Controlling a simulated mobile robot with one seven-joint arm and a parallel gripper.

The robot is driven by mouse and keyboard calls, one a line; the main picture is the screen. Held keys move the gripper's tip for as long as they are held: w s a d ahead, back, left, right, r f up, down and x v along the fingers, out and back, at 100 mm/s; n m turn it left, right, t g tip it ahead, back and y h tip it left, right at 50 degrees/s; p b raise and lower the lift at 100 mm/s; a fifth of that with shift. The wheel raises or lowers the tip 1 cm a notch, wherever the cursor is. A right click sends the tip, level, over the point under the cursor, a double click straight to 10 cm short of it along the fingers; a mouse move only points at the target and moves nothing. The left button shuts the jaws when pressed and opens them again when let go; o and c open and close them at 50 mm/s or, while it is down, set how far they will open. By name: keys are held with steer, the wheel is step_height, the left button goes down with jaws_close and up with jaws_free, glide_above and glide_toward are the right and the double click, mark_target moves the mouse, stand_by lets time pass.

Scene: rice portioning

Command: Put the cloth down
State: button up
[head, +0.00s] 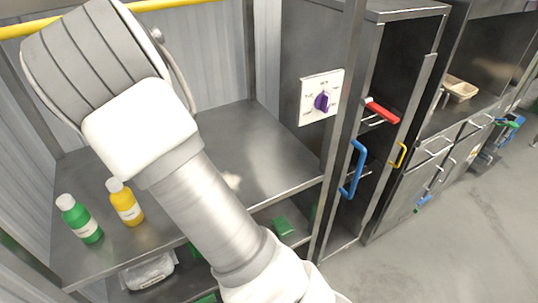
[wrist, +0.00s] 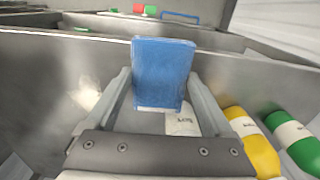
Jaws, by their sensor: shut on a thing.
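The cloth (wrist: 162,75) is a flat blue rectangle in the middle of the wrist view. My gripper (wrist: 160,88) is shut on it, with one finger at each side of it. The cloth stands out upright past the fingertips, above or in front of a grey metal surface; I cannot tell whether it touches anything. In the head view my arm covers the middle of the steel shelf unit, and neither the gripper nor the cloth can be seen there.
A green bottle (head: 80,220) and a yellow bottle (head: 125,203) stand on the left of the steel shelf (head: 262,150); a white pack (head: 148,270) lies below. The shelf right of my arm is mostly bare. A cabinet with a blue handle (head: 353,170) stands to the right.

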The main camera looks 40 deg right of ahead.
steer(key=w+d+m, duration=0.1)
steer(key=d+m, duration=0.1)
steer(key=w+d+m, duration=0.1)
steer(key=d+m, duration=0.1)
steer(key=m, duration=0.1)
steer(key=w+d+r+m, duration=0.1)
steer(key=d+m, duration=0.1)
steer(key=d, duration=0.1)
steer(key=shift+w, duration=0.25)
steer(key=w+d+r+m, duration=0.2)
steer(key=d+m, duration=0.6)
step_height(320, 180, up, 2)
steer(key=m, duration=1.7)
glide_above(285, 165)
step_height(285, 165, down, 9)
steer(key=shift+f+p, duration=0.1)
steer(key=shift+p, duration=0.25)
steer(key=shift+f, duration=0.1)
steer(key=o, duration=0.9)
